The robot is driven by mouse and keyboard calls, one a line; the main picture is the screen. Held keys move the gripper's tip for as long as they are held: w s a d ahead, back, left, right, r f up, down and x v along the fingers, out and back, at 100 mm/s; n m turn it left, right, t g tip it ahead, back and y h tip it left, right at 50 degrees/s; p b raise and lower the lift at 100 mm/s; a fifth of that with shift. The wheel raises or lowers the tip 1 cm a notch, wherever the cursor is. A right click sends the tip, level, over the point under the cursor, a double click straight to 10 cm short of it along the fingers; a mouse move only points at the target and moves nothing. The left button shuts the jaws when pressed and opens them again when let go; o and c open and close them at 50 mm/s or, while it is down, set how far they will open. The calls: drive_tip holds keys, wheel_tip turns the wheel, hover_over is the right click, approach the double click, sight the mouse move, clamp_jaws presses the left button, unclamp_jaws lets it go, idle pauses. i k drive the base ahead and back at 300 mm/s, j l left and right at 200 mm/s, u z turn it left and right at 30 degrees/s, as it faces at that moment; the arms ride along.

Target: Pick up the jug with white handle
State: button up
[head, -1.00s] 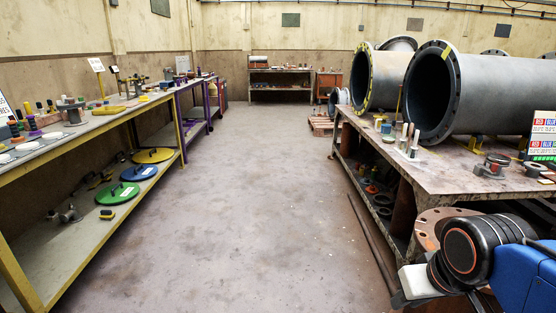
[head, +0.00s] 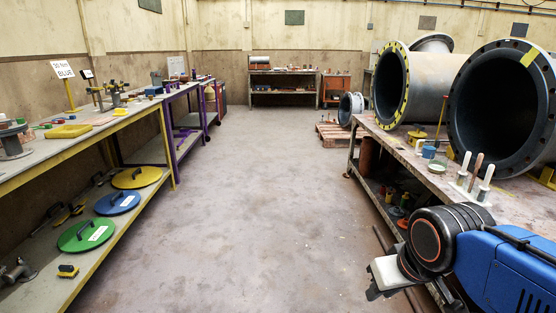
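I cannot pick out a jug with a white handle for certain. Several upright pieces with pale handles (head: 485,184) stand on the right bench, but their shape does not read as a jug. A small blue and white container (head: 429,152) sits farther back on that bench; no handle can be made out. My arm is folded at the lower right. A pale block with a dark edge at its end, probably my gripper (head: 385,275), hangs beside the bench's near side over the floor. Its fingers cannot be made out, and nothing is seen held.
Large grey flanged pipes (head: 424,86) lie on the right bench (head: 400,151). The left bench (head: 100,131) carries tools, with green, blue and yellow discs (head: 137,177) on its lower shelf. A pallet (head: 337,134) lies ahead. The concrete aisle (head: 235,200) is clear.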

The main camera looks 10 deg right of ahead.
sight(430, 144)
drive_tip(key=i, duration=1.65)
drive_tip(key=i+j+z, duration=0.1)
drive_tip(key=i+z, duration=0.25)
drive_tip(key=i, duration=0.2)
drive_tip(key=i+j+z, duration=0.3)
drive_tip(key=i, duration=0.25)
drive_tip(key=i+j+z, duration=0.35)
drive_tip(key=i, duration=0.15)
